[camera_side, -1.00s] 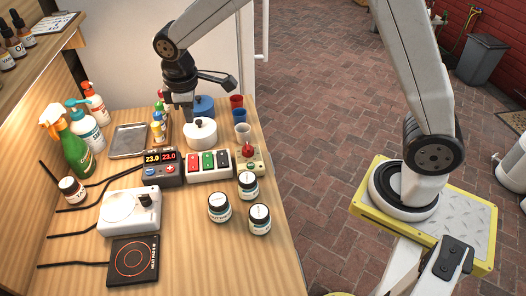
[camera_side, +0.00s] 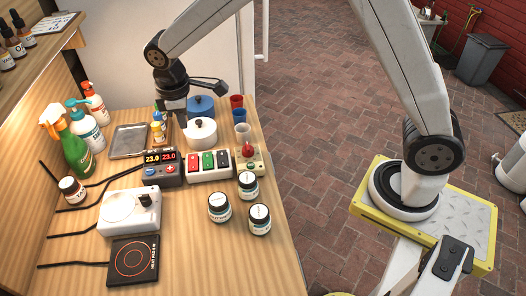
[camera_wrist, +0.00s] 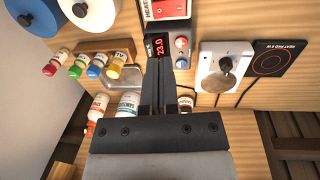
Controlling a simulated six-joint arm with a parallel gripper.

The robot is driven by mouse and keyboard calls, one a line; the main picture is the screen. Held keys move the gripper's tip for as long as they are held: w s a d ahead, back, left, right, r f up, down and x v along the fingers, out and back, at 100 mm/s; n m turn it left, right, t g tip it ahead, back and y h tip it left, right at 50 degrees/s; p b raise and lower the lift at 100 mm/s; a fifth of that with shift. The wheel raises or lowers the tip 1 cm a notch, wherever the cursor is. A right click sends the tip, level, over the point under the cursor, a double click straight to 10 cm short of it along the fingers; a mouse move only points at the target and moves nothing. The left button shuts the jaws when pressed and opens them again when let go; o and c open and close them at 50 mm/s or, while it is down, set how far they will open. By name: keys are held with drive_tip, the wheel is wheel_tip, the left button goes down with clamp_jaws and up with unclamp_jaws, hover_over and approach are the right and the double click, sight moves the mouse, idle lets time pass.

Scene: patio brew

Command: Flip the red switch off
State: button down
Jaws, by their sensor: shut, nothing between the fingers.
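The red switch (camera_side: 193,162) is at the left end of a white switch box (camera_side: 208,177), beside green switches. In the wrist view, the box's end shows at the top edge with the red switch (camera_wrist: 168,8) on it and a partly cut-off "HEAT" label. The switch's on or off position is too small to tell. My gripper (camera_side: 180,118) is shut and empty, above and behind the switch box, clear of it. In the wrist view, its fingers (camera_wrist: 157,70) are together and point toward the dark controller.
The dark controller (camera_side: 162,168) reading 23.0 stands left of the box. A white pot (camera_side: 201,132) is behind it. A board with a red button (camera_side: 247,150) is to its right. Labelled jars (camera_side: 219,207) stand in front. A stirrer (camera_side: 130,212) and heat pad (camera_side: 133,262) are at front left.

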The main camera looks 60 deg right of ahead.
sight(193, 158)
drive_tip(key=f, duration=0.8)
drive_tip(key=w+d+f, duration=0.1)
drive_tip(key=f, duration=0.3)
drive_tip(key=shift+f, duration=0.1)
drive_tip(key=shift+w+d+f, duration=0.1)
drive_tip(key=shift+f, duration=0.15)
drive_tip(key=shift+r, duration=0.1)
drive_tip(key=shift+s+a+r, duration=0.25)
drive_tip(key=shift+s+a, duration=0.3)
drive_tip(key=shift+r, duration=0.1)
idle(0.5)
